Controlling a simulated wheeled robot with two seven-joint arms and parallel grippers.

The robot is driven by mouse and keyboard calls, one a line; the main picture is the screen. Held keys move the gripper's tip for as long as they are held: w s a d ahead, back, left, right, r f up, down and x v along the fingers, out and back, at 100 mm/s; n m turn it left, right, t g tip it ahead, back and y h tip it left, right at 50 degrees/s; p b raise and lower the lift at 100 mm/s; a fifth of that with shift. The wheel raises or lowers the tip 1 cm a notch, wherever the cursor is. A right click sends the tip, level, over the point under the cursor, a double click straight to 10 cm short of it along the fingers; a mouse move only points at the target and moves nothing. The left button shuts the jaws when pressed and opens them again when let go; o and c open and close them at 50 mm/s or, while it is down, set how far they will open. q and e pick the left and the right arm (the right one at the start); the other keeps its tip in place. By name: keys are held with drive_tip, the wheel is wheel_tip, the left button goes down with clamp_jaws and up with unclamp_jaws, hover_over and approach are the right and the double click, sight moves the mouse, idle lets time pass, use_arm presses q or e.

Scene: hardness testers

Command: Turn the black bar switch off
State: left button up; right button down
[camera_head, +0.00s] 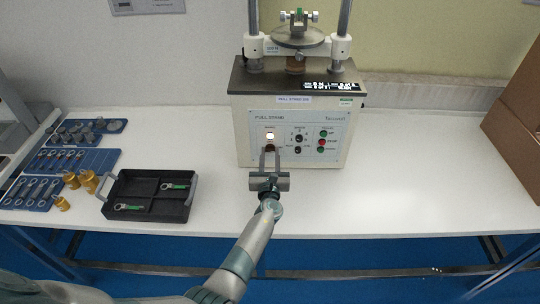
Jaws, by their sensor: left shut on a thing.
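The pull strand tester (246,110) stands on the white table, with its control panel facing me. On the panel's left side, a lit square lamp (270,136) glows pale. My left gripper (269,152) reaches up to the panel just below this lamp, its two fingers pointing at the machine. It is shut on a small dark part, the black bar switch (270,148), which is mostly hidden between the fingers. I cannot tell the bar's angle. My right gripper is not in view.
Right of my gripper are black knobs (298,138) and green and red buttons (321,142). A black tray (150,190) with green-marked parts, brass weights (86,180) and blue racks (30,192) lie left. A cardboard box (515,115) stands right.

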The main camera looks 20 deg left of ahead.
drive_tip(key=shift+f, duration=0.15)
use_arm(q)
drive_tip(key=shift+f+n+b, duration=0.2)
drive_tip(key=shift+n+b, duration=1.05)
drive_tip(key=shift+n, duration=0.05)
use_arm(e)
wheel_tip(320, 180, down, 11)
drive_tip(key=b, duration=0.9)
use_arm(q)
drive_tip(key=shift+a+n+b, duration=0.2)
drive_tip(key=shift+n+b, duration=1)
drive_tip(key=shift+n, duration=6.6)
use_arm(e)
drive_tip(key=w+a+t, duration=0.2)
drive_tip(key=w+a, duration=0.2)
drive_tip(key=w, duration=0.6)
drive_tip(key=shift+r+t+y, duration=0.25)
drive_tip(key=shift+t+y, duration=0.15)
use_arm(q)
drive_tip(key=o, duration=1)
drive_tip(key=shift+o, duration=0.2)
